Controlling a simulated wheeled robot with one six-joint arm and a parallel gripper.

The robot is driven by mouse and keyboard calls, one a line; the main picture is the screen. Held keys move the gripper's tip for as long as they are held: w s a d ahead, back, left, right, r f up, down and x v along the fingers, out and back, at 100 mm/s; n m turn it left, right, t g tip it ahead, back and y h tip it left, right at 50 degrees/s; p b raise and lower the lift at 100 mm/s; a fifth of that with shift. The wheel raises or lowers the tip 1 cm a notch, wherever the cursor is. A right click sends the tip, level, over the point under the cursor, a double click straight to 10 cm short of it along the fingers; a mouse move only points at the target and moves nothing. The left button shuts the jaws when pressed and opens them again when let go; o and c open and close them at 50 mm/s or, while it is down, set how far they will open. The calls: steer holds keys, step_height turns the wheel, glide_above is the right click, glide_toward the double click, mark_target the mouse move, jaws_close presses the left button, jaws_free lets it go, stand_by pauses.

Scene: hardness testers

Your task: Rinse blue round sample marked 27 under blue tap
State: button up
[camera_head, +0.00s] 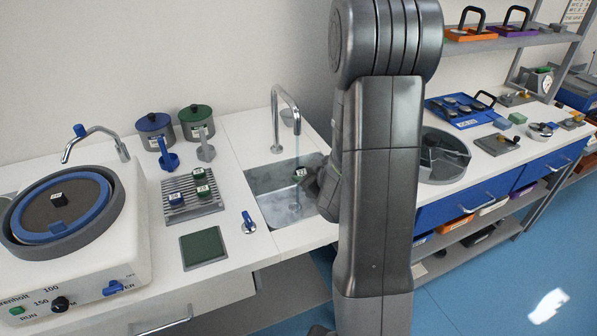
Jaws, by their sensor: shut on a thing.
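A steel sink (262,181) is set in the white counter. A curved metal tap (284,92) stands behind it, and a thin bluish stream of water (297,150) falls from its spout into the basin. My gripper (308,180) is over the sink, partly hidden by my arm. It is shut on a small dark sample (300,173) with a white label, at or very near the stream. The sample's colour and number are too small to tell. A blue-handled lever (248,222) is on the counter in front of the sink.
Left of the sink, a grey rack (192,204) holds several labelled samples, beside a dark green pad (203,247). A grinding machine (60,215) stands far left. Blue-lidded (154,122) and green-lidded (196,113) pots stand behind. My arm hides the counter right of the sink.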

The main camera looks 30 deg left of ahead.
steer(key=s+d+r, duration=0.1)
steer(key=s+d, duration=0.4)
steer(key=d, duration=0.1)
steer(key=shift+s+d+r+p, duration=0.25)
steer(key=shift+s+r+p, duration=0.05)
steer(key=shift+r+p, duration=0.1)
stand_by(0.7)
